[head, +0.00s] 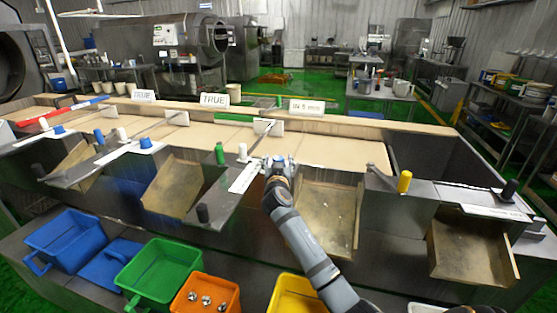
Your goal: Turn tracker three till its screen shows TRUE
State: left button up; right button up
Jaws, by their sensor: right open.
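Three small white screens stand along the back ledge of the bench. The left screen (143,95) and the middle screen (214,99) appear to read TRUE. The right screen (307,106) shows other, smaller text that I cannot read clearly. My right gripper (278,164) is open at the front edge of the belt, below and left of the right screen. A blue cap (279,159) shows at its fingertips; I cannot tell whether they touch it. Which control is tracker three is not marked legibly. My left gripper is not in view.
A green knob (220,153), a blue knob (145,142) and a yellow knob (404,181) stand along the bench front. Metal chutes (327,215) slope below. Blue (66,240), green (160,272) and orange (206,294) bins sit in front.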

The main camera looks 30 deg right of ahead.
jog(key=c, duration=1.2)
jog(key=shift+r+y, duration=0.1)
jog(key=shift+y, duration=0.2)
